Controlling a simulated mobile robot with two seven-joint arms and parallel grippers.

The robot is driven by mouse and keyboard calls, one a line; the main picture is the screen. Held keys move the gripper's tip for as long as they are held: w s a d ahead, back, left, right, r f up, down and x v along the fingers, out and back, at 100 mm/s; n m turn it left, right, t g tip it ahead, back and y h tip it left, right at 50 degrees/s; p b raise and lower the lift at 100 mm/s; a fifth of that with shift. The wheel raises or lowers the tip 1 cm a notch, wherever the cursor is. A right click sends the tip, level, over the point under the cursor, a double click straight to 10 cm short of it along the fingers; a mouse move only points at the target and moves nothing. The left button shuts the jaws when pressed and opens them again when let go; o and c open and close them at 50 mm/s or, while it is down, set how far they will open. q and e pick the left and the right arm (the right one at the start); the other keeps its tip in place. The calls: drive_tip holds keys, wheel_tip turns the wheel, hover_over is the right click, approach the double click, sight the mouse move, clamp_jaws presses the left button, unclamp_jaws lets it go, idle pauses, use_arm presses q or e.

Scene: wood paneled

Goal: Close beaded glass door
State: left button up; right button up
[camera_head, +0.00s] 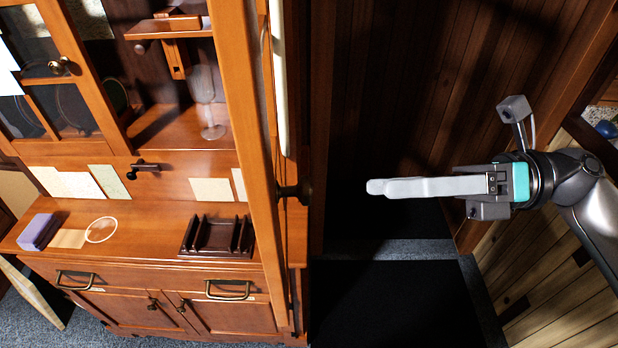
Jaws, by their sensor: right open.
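A tall wooden door frame (257,140) stands swung out from the hutch (130,212) and is seen nearly edge-on, so I cannot make out its glass or beading. A dark knob (295,191) sticks out on its right side. The cabinet opening behind it, left of the frame, is uncovered. My right gripper (374,187) comes in from the right, open and empty, its pale fingers seen side-on and pointing left. In the picture it is right of the knob with a gap between them. My left gripper is not in view.
The opening holds a stemmed glass (210,110) and a small wooden shelf (170,27). A glass-paned door (45,60) at the left is shut. A dark rack (215,238), purple block (38,231) and papers lie on the counter. Dark wood panelling stands behind my gripper.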

sight(308, 191)
drive_tip(key=a+p, duration=0.1)
drive_tip(key=a, duration=0.2)
drive_tip(key=a+p, duration=0.1)
drive_tip(key=a, duration=0.6)
drive_tip(key=shift+s+p, duration=0.4)
clamp_jaws()
idle(0.8)
